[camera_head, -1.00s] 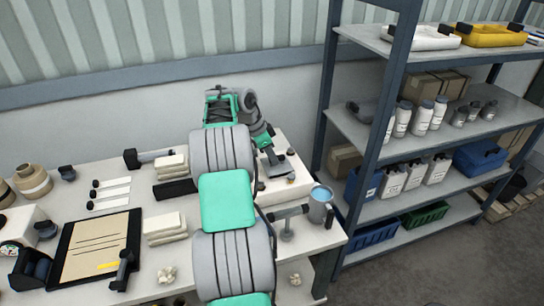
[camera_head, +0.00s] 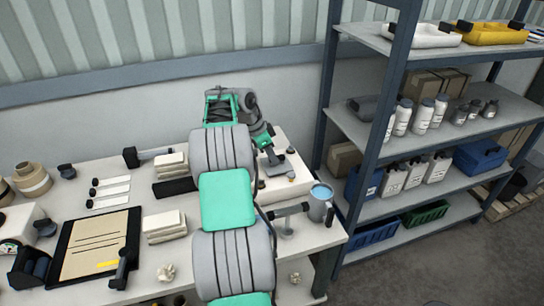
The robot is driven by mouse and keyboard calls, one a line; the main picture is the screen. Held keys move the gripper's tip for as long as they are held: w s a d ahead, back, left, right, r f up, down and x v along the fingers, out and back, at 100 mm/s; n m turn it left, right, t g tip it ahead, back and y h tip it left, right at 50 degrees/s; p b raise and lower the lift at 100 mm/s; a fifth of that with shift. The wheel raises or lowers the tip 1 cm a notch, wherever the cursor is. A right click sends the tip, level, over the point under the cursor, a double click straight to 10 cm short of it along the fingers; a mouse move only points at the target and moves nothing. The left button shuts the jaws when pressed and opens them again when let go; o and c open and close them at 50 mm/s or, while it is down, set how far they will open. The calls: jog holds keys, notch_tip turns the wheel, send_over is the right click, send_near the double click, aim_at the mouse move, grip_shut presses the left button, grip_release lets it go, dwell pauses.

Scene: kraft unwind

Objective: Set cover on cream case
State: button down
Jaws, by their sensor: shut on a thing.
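The cream case (camera_head: 296,187) is a low, pale box near the back right of the workbench, partly hidden by my arm. My gripper (camera_head: 273,160) points down over its back left part. It is shut on a small grey piece that looks like the cover (camera_head: 277,171), though its shape is hard to make out. The cover is close above the case's top; I cannot tell whether they touch.
A grey mug (camera_head: 319,207) with blue contents and a grey clamp-like tool (camera_head: 288,213) stand right of my arm. A loaded shelf rack (camera_head: 360,140) stands right.

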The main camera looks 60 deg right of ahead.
jog(key=shift+f, duration=0.3)
dwell(0.5)
jog(key=c, duration=1.3)
grip_release()
jog(key=shift+o, duration=0.2)
